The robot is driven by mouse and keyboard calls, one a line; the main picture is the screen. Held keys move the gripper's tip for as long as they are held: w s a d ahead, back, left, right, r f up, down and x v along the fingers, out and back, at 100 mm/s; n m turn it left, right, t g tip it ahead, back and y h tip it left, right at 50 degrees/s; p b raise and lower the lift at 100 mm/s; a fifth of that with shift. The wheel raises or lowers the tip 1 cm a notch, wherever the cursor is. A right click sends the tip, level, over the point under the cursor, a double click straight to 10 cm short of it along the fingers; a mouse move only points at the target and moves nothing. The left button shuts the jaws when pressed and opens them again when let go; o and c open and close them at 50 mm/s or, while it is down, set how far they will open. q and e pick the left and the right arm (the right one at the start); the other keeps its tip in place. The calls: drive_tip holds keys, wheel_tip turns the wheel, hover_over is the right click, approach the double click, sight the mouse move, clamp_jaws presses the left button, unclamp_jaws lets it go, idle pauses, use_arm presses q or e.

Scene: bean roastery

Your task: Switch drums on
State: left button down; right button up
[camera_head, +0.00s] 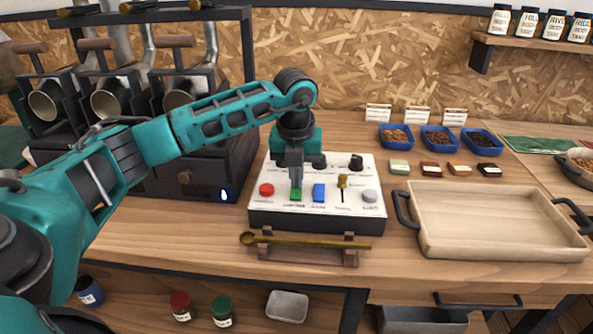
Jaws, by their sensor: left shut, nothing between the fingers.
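A white-topped control panel (262,211) sits on the wooden counter, with a red button (266,190), a green button (296,195), a blue button (319,192), a brass lever (342,182), a grey button (370,196) and black knobs (356,162). My left gripper (295,186) is shut and empty. It points down with its fingertips at the green button; I cannot tell whether they touch it. The gripper hides part of the panel's back left. The roaster with several metal drums (108,104) stands at the left. My right gripper is not in view.
A wooden tray (430,244) with black handles lies right of the panel. A brass scoop (300,241) rests on a small stand in front. Blue bean bowls (395,138) and small coloured blocks (398,166) sit behind the tray. Jars (222,311) stand on the shelf below.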

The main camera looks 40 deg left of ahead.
use_arm(q)
drive_tip(key=shift+f, duration=0.1)
drive_tip(key=shift+w+f, duration=0.1)
drive_tip(key=shift+f, duration=0.15)
drive_tip(key=shift+s+d, duration=0.45)
drive_tip(key=shift+s, duration=0.3)
drive_tip(key=shift+r+p, duration=0.1)
drive_tip(key=shift+p, duration=0.2)
